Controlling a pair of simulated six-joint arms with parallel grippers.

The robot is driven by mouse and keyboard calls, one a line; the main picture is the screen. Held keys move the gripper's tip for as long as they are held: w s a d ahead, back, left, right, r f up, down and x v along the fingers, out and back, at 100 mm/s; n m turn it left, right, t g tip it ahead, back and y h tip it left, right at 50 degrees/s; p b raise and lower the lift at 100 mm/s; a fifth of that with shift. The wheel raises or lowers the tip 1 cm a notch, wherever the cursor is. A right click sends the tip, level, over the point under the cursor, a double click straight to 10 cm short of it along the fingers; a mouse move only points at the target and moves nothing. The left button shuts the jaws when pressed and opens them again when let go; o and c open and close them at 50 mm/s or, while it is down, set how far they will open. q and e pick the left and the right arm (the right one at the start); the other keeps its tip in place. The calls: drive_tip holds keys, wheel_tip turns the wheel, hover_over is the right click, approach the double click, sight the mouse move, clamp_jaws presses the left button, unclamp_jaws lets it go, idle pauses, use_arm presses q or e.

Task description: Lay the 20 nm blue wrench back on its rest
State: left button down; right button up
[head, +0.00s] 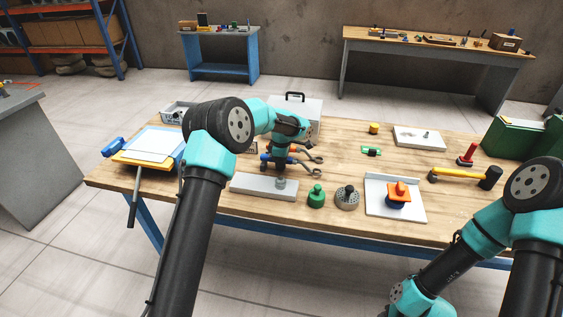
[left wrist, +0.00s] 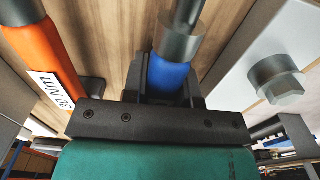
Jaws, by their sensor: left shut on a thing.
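The blue wrench (left wrist: 172,76) has a blue grip and a grey metal shaft. In the left wrist view its grip lies between the jaws of my left gripper (head: 277,168), which is shut on it. In the head view the gripper and arm hide much of the wrench; its grey head end (head: 314,171) shows to the right. The orange wrench (left wrist: 40,60), labelled 30 Nm, lies beside it, apart from the jaws. A small dark block (left wrist: 92,88), perhaps part of a rest, shows between the two. I cannot tell whether the blue wrench touches its rest. My right gripper is out of view.
A grey plate (head: 250,184) with a hex bolt (left wrist: 284,88) lies just in front of the wrenches. A green weight-like part (head: 316,197) and a round grey part (head: 347,198) stand right of it. A silver case (head: 312,108) stands behind. Bare wood lies right of the wrenches.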

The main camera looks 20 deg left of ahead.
use_arm(q)
drive_tip(key=shift+f, duration=0.55)
drive_tip(key=c, duration=0.8)
unclamp_jaws()
drive_tip(key=shift+r, duration=4)
